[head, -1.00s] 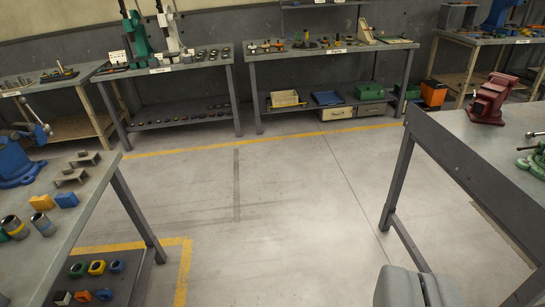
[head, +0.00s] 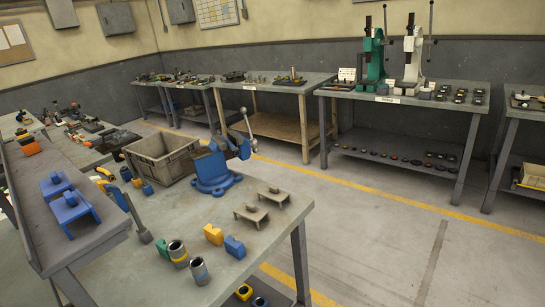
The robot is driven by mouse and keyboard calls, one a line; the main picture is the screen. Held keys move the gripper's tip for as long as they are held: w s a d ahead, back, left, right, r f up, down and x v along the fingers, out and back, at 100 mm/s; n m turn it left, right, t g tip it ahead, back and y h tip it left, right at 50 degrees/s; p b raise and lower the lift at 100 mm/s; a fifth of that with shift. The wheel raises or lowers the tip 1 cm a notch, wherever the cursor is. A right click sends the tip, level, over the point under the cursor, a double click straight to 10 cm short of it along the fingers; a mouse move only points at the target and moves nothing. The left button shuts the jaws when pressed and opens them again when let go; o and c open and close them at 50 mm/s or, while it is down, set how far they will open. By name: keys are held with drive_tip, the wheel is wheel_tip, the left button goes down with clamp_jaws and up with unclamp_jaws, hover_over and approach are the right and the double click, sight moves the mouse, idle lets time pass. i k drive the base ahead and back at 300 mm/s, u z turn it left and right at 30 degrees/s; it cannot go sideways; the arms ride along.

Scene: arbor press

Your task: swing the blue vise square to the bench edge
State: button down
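The blue vise (head: 213,172) stands on the near grey bench (head: 150,215), close to the bench's far edge. Its round base sits flat on the top. Its body is turned so that the jaw and screw end, with a silver handle bar (head: 247,131), points up and to the right in the picture, out past the base. Its exact angle to the bench edge is hard to tell from here. My gripper is not in view, and nothing is touching the vise.
A grey crate (head: 161,160) stands just left of the vise. Two small metal brackets (head: 264,207), yellow and blue blocks (head: 224,242) and metal cylinders (head: 188,262) lie in front of it. A raised shelf (head: 50,235) runs along the left. Open floor (head: 375,235) lies to the right.

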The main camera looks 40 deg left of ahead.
sight(211, 168)
drive_tip(key=u, duration=0.3)
drive_tip(key=i, duration=2.5)
drive_tip(key=u, duration=0.2)
